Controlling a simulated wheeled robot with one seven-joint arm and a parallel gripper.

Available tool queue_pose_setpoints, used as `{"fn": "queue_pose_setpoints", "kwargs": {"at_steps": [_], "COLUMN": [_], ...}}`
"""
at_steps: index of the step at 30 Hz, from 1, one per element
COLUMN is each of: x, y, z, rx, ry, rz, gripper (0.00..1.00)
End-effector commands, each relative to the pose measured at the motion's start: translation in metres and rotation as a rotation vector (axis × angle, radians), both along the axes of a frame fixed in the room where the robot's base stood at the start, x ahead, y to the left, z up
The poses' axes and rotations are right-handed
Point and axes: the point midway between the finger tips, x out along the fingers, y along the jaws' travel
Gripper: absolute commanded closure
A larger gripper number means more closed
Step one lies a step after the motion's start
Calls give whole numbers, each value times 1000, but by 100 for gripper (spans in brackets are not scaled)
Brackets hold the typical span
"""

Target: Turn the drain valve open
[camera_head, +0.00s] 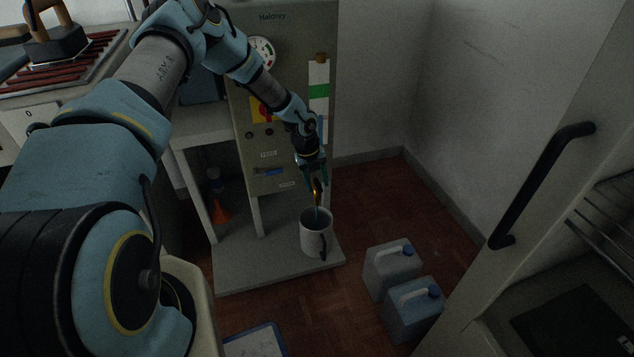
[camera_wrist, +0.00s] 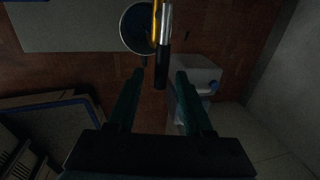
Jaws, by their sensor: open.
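The drain valve's brass body (camera_head: 317,187) shows low on the front of the grey machine, close to my gripper. In the wrist view, its brass pipe (camera_wrist: 155,18) runs at the top, with a silver lever (camera_wrist: 165,25) that ends in a black grip (camera_wrist: 161,68). My gripper (camera_head: 313,180) is open and empty. In the wrist view, its two dark green fingers (camera_wrist: 161,76) stand apart on either side of the black grip's end, with a gap on both sides. I cannot tell the depth between grip and fingertips. My gripper partly hides the valve in the head view.
A white mug-like vessel (camera_head: 314,238) stands below the valve on the machine's grey base plate (camera_head: 268,272). A grey jug (camera_head: 390,268) and a blue jug (camera_head: 413,308) stand on the floor to the right. A black door handle (camera_head: 540,180) juts out at right.

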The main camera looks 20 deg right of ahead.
Motion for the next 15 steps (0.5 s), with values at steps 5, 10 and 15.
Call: {"fn": "queue_pose_setpoints", "kwargs": {"at_steps": [5,10,15], "x": [0,2,3], "y": [0,5,12], "z": [5,29,63], "rx": [-1,-2,-2], "ry": [-1,-3,-2], "rz": [0,1,2], "gripper": [49,49,49]}}
